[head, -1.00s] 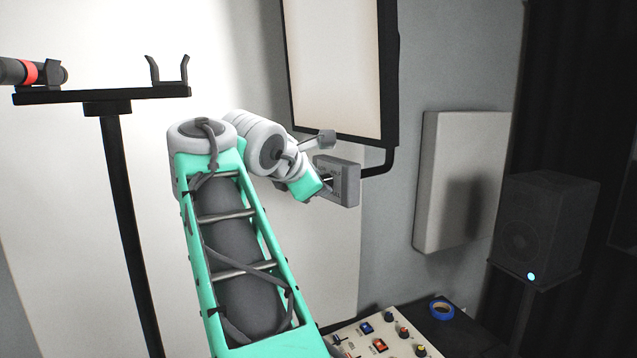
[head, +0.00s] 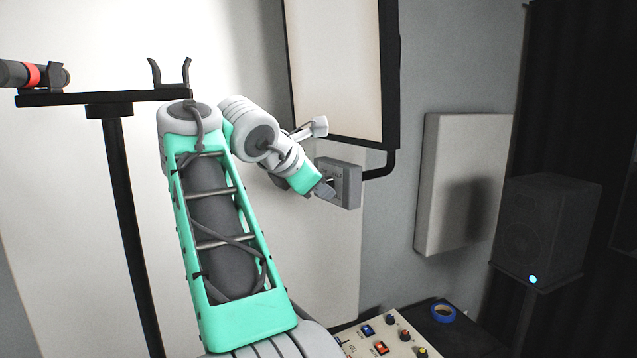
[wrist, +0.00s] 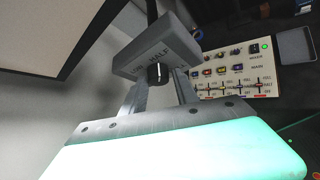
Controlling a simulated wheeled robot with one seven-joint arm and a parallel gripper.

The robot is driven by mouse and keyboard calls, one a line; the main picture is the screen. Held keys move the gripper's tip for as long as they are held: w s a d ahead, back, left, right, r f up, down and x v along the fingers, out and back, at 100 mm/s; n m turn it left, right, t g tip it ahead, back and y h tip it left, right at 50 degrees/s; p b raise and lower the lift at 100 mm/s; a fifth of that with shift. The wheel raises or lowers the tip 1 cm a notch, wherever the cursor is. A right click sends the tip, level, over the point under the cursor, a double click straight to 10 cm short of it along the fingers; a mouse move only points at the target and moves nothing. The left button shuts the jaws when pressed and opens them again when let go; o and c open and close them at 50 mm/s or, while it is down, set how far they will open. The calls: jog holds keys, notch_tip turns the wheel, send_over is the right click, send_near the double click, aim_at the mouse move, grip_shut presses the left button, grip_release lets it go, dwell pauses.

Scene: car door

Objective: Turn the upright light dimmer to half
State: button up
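The light dimmer (head: 352,182) is a grey box on a dark bracket below the tall light panel (head: 338,65). In the wrist view the dimmer box (wrist: 157,45) shows the word HALF, and another label to its left is too small to read surely. Its dark round knob (wrist: 158,74) carries a pale line that runs roughly up towards HALF. My gripper (wrist: 160,84) has one finger on each side of the knob, with gaps seeming to show, so it looks open around it. In the head view my gripper (head: 324,188) is at the box's front face, its fingertips partly hidden.
A mixing console (head: 385,340) with knobs and sliders lies below right, beside blue tape (head: 442,312). A black stand (head: 120,200) is at left. A wall panel (head: 463,185) and a speaker (head: 545,225) are at right.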

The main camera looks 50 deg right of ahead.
jog(key=shift+o, duration=1.4)
jog(key=s+a+f+m+t+h+b, duration=0.2)
jog(key=a+f+m+t+h+b, duration=0.4)
jog(key=m+h, duration=0.55)
jog(key=w+a+f+y+b, duration=0.2)
jog(key=w+a+f+y, duration=0.2)
jog(key=f, duration=0.5)
jog(key=w+a+f+m+t+y+b, duration=0.1)
jog(key=w+a+f+y, duration=0.2)
jog(key=f, duration=0.7)
jog(key=w+a+f+y+b, duration=0.2)
jog(key=w+a+f+y, duration=0.2)
jog(key=a+f+y, duration=0.3)
notch_tip(320, 180, down, 2)
jog(key=shift+w+a+f+t+y+b, duration=0.15)
jog(key=shift+w+a+t+y+b, duration=0.1)
jog(key=shift+w+t+y+b, duration=0.15)
